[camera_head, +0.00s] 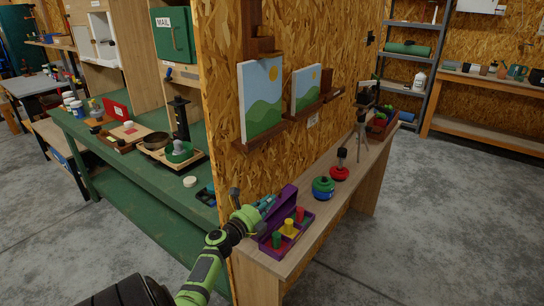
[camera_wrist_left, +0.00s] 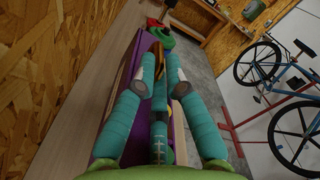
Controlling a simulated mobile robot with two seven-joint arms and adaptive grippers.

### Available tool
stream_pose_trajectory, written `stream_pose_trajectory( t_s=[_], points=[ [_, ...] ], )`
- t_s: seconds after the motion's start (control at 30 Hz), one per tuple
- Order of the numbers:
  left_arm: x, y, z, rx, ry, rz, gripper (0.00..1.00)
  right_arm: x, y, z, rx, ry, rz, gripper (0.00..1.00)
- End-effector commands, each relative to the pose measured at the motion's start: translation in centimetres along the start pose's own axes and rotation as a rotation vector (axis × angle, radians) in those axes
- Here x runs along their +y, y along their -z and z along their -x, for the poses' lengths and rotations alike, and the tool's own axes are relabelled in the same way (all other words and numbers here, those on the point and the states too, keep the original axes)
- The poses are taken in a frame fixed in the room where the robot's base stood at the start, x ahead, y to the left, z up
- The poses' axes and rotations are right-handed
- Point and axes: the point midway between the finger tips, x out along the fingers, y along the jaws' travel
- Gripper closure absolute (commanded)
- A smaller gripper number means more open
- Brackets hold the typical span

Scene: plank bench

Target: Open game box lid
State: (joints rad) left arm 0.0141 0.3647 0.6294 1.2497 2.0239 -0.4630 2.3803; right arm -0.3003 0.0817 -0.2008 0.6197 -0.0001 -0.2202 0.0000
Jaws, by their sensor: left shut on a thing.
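The purple game box (camera_head: 268,245) sits on the narrow wooden bench. Its purple lid (camera_head: 284,205) stands raised along the wall side, and the inside is exposed. Green, yellow and red pieces (camera_head: 289,228) stand inside. My left gripper (camera_head: 267,203) is at the lid's upper edge, at its near left end, shut on the lid. In the left wrist view, the teal fingers (camera_wrist_left: 160,85) reach over the purple lid (camera_wrist_left: 138,52); the exact contact is partly hidden by the fingers. My right gripper is not in view.
A green-blue round container (camera_head: 323,188) and a red-based item (camera_head: 339,173) stand farther along the bench (camera_head: 318,232). The chipboard wall (camera_head: 229,130) rises close behind the lid, with pictures on small ledges. Open concrete floor lies to the right.

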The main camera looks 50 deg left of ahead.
Motion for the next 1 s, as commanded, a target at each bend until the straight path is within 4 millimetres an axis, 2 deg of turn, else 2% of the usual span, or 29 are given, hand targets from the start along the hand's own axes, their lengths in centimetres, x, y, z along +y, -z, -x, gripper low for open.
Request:
stream_pose_trajectory(
  t_s=[0.03,0.47,0.5,0.53,0.83,1.0],
  points=[
    [0.0,-0.8,0.0,-0.008,0.003,-0.025,1.0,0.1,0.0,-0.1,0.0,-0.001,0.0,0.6],
    [0.1,-0.8,0.1,-0.007,0.001,-0.024,1.0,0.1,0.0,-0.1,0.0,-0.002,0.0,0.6],
    [0.1,-0.8,0.1,-0.008,0.001,-0.024,0.83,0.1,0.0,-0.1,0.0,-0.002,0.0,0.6],
    [0.1,-0.8,0.1,-0.007,0.0,-0.023,0.79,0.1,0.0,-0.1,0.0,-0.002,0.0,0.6],
    [0.2,-0.3,0.2,-0.002,-0.002,-0.015,0.79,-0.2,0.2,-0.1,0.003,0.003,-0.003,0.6],
    [0.5,-0.2,2.0,0.0,-0.006,-0.015,0.79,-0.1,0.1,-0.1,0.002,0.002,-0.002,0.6]
  ],
)
